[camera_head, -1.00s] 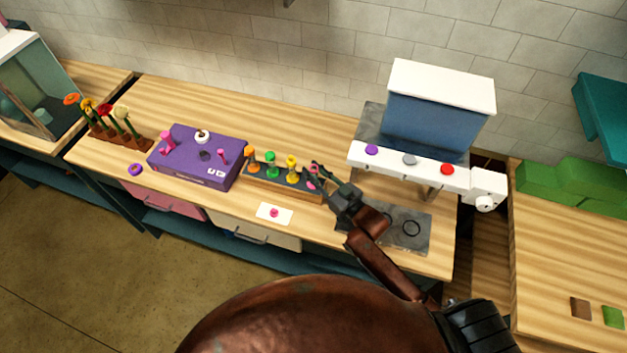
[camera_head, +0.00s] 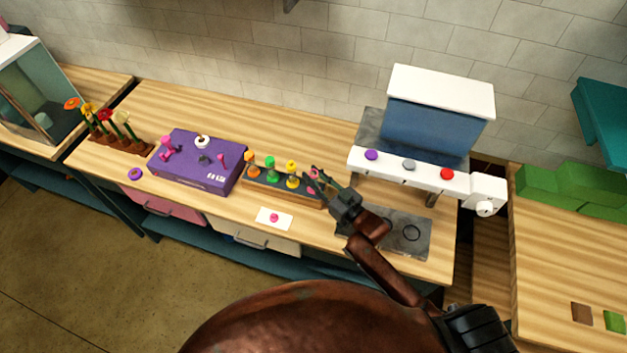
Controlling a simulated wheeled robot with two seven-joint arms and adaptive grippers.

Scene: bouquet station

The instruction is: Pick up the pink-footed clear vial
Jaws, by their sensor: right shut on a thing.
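The pink-footed clear vial (camera_head: 313,188) is at the right end of a wooden rack (camera_head: 284,198). It is small, and its clear part is hard to make out behind the fingers. My right gripper (camera_head: 318,184) is at that end of the rack, its dark fingers around the vial and shut on it. I cannot tell whether the vial's foot is clear of the rack. My left gripper is not in view.
Orange (camera_head: 250,158), green (camera_head: 270,162) and yellow (camera_head: 292,168) topped vials stand left in the same rack. A purple box (camera_head: 212,180) is further left. A white card (camera_head: 266,222) with a pink piece lies in front. A blue-and-white machine (camera_head: 430,125) stands right.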

